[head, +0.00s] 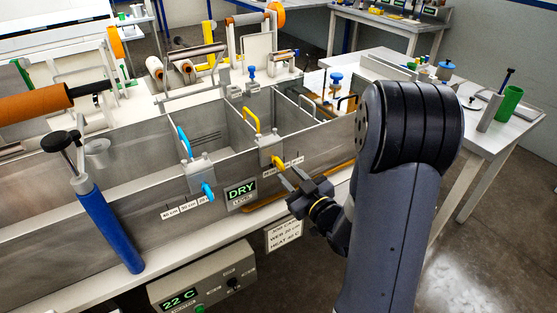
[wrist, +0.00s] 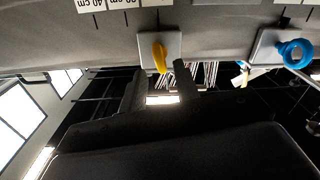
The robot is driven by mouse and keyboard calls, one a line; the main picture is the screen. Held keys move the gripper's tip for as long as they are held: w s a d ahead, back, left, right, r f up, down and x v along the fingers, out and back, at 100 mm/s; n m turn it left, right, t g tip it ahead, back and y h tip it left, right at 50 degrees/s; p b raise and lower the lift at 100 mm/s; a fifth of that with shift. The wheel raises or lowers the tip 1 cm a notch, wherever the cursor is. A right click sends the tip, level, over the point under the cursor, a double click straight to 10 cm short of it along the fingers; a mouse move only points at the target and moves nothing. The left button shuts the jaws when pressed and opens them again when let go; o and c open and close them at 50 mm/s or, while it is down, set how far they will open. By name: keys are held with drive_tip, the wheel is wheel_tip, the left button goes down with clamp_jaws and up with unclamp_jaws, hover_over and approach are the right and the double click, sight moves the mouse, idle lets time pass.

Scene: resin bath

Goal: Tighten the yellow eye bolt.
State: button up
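The yellow eye bolt (head: 278,162) sticks out of a small grey clamp block on the front wall of the steel bath. In the wrist view the yellow eye bolt (wrist: 160,58) hangs from its block, its ring seen nearly edge-on. My gripper (head: 287,179) is close in front of it in the head view. In the wrist view my gripper (wrist: 160,76) is open, with one finger on each side of the eye bolt's line. The bolt's end is at about fingertip level; contact cannot be told. The clamp block (wrist: 158,45) is partly hidden by the bolt.
A blue eye bolt (head: 208,190) sits on another block to the left, with a DRY display (head: 241,192) between. A yellow hoop handle (head: 251,119) rises from a divider above the block. A blue cylinder (head: 108,228) leans at the bath's left front.

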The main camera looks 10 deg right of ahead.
sight(284, 169)
drive_tip(key=p+x, duration=0.1)
drive_tip(key=x, duration=0.5)
drive_tip(key=shift+w, duration=0.15)
drive_tip(key=shift+c, duration=0.2)
clamp_jaws()
